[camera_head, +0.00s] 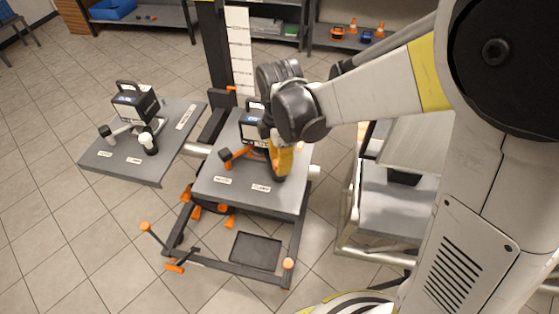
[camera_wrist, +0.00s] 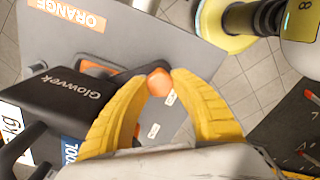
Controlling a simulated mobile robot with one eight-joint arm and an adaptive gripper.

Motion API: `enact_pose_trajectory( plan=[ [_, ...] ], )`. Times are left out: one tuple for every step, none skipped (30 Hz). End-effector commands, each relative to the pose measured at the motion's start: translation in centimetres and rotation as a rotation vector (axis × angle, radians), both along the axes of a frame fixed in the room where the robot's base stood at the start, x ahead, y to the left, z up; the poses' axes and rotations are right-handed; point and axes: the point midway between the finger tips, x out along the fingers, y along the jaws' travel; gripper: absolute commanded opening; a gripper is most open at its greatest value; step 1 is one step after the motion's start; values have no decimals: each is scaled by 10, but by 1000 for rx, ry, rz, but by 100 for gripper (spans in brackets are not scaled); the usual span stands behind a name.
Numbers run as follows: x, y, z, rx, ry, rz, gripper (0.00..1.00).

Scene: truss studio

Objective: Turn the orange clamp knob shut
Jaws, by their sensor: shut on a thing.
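The orange clamp knob (camera_wrist: 158,82) shows in the wrist view between the tips of my two yellow fingers. My gripper (camera_wrist: 157,76) is shut on it. In the head view my gripper (camera_head: 279,170) reaches down to the right part of the middle grey plate (camera_head: 235,199), behind the CLAMP label (camera_head: 261,188), and the knob is hidden by the fingers. How far the knob is turned cannot be told.
A black box marked Glowvek (camera_wrist: 75,98) stands beside my fingers; it shows in the head view (camera_head: 253,124) behind the lever. A second grey plate (camera_head: 105,160) at the left carries a similar box (camera_head: 135,102) and a white-topped knob (camera_head: 148,142). A black tray (camera_head: 256,251) lies below.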

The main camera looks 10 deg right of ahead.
Motion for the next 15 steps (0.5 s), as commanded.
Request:
enact_pose_trajectory(
  plan=[
    [0, 0, 0, 0, 1, 12, 0],
    [0, 0, 0, 0, 1, 20, 0],
    [0, 0, 0, 0, 1, 27, 0],
    [0, 0, 0, 0, 1, 32, 0],
    [0, 0, -1, 0, 1, 36, 0],
    [0, 0, -1, 0, 1, 41, 0],
    [0, 0, -1, 0, 1, 44, 0],
    [0, 0, -1, 0, 1, 46, 0],
    [0, 0, -1, 0, 1, 48, 0],
    [0, 0, -1, 0, 1, 49, 0],
    [-1, 0, -1, 0, 1, 49, 0],
    [0, 0, -1, 0, 1, 50, 0],
    [-1, 0, -1, 0, 1, 49, 0],
    [-1, 0, -1, 0, 1, 49, 0],
    [-1, 0, -1, 0, 1, 49, 0]
  ],
)
